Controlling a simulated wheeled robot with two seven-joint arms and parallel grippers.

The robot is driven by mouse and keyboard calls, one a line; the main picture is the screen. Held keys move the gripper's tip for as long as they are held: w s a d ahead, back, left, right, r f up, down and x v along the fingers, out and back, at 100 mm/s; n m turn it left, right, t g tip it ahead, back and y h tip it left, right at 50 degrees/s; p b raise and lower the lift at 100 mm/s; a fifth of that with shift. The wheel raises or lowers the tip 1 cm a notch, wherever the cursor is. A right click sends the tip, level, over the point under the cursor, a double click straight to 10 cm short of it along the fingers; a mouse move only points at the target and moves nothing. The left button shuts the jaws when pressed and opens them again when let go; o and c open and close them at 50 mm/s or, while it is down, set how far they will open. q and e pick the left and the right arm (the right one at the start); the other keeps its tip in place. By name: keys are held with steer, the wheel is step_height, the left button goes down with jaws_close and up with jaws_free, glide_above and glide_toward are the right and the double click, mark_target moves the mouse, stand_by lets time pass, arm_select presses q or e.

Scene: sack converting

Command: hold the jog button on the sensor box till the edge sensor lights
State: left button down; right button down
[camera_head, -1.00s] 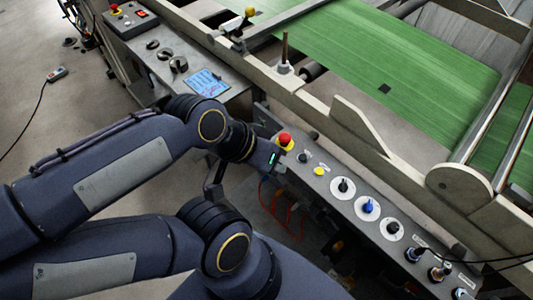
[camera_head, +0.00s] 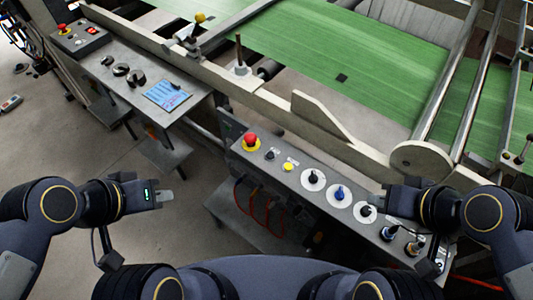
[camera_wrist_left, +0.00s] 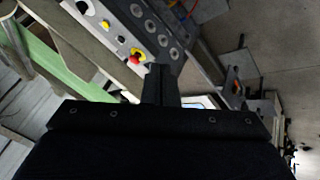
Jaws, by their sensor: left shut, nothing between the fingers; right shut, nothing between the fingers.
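A long grey control box (camera_head: 300,180) runs along the machine's front rail. It bears a red mushroom button (camera_head: 251,140) on a yellow base, a small black button (camera_head: 269,155), a yellow button (camera_head: 288,166) and several knobs. Its labels are too small to read, so I cannot tell which is the jog button. My left gripper (camera_head: 170,197) is shut and empty over the floor, left of the box and apart from it. My right gripper (camera_head: 374,201) is shut and empty over the knob end. The left wrist view shows the left fingers (camera_wrist_left: 158,82), with the red button (camera_wrist_left: 134,59) beyond them.
A yellow-topped device (camera_head: 198,19) sits on the rail; no lit lamp is discernible on it. A grey side table (camera_head: 125,80) holds a blue screen (camera_head: 166,95) and a small box with a red button (camera_head: 64,29). Green sheet (camera_head: 340,50) spans the machine.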

arm_select(q)
steer(key=w+d+r+n+h+p, duration=0.1)
steer(key=w+d+r+n+h, duration=0.1)
steer(key=w+d, duration=0.5)
steer(key=n+g+h+p, duration=0.1)
steer(key=n+h+p, duration=0.15)
steer(key=n, duration=0.85)
glide_above(267, 156)
step_height(267, 156, down, 10)
steer(key=shift+f, duration=0.15)
step_height(267, 156, down, 9)
steer(key=b, duration=0.8)
steer(key=shift+b, duration=0.3)
steer(key=shift+f+b, duration=0.3)
steer(key=shift+b, duration=0.15)
